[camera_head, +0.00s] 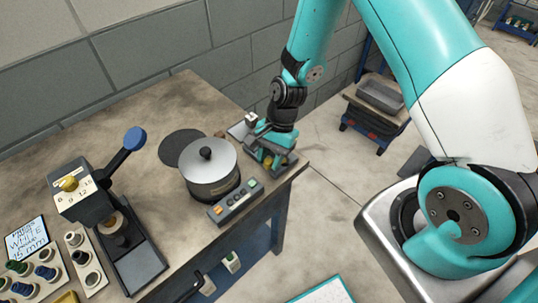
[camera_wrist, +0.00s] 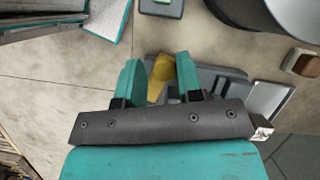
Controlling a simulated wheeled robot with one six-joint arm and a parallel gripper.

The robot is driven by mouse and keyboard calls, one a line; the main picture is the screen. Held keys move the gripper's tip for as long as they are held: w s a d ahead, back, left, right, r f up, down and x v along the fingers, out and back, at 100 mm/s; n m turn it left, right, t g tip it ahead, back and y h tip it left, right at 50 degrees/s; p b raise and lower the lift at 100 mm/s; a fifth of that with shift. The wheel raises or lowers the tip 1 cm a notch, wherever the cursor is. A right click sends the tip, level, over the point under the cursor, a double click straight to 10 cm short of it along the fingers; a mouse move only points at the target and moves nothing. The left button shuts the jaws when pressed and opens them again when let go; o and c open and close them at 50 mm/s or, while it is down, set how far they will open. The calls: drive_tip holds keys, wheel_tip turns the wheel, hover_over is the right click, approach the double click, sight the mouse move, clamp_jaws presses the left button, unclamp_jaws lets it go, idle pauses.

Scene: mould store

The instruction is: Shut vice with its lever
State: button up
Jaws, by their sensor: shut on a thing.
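The vice (camera_wrist: 232,84) is a low grey body at the bench corner, beside and partly behind my fingers in the wrist view. In the head view my wrist and gripper (camera_head: 270,150) cover most of it. My gripper (camera_wrist: 161,76) is shut on a yellow part (camera_wrist: 160,72), which looks like the vice's lever; it sits between the two teal fingers. A little yellow also shows below my wrist in the head view. The vice jaws and anything between them are hidden, so I cannot tell how far they are closed.
A lidded steel pot (camera_head: 210,172) stands close to the left of my gripper, with a button panel (camera_head: 236,200) in front. A black disc (camera_head: 182,147) lies behind it. A lever press (camera_head: 95,205) stands further left. The workbench (camera_head: 170,105) has clear space at the back.

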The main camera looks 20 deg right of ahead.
drive_tip(key=shift+s+n+h, duration=0.2)
drive_tip(key=shift+n+h, duration=0.1)
drive_tip(key=shift+n, duration=0.6)
drive_tip(key=shift+s+d+n+g+h, duration=0.15)
drive_tip(key=shift+s+n+g, duration=0.1)
drive_tip(key=shift+n, duration=0.45)
drive_tip(key=shift+s+d+n+g+h, duration=0.15)
drive_tip(key=shift+s+n+g, duration=0.1)
drive_tip(key=shift+n, duration=0.45)
drive_tip(key=shift+s+d+n+g+h+b, duration=0.15)
drive_tip(key=shift+s+d+n+g+h, duration=0.2)
drive_tip(key=shift+n, duration=0.75)
drive_tip(key=shift+s+d+n+g+h+b, duration=0.15)
drive_tip(key=shift+s+n+h, duration=0.25)
drive_tip(key=shift+n, duration=0.7)
idle(1.4)
drive_tip(key=o, duration=0.8)
drive_tip(key=shift+c, duration=0.2)
drive_tip(key=shift+r, duration=0.1)
drive_tip(key=b+v, duration=0.3)
drive_tip(key=v, duration=1.4)
drive_tip(key=shift+r, duration=0.15)
drive_tip(key=shift+a, duration=0.15)
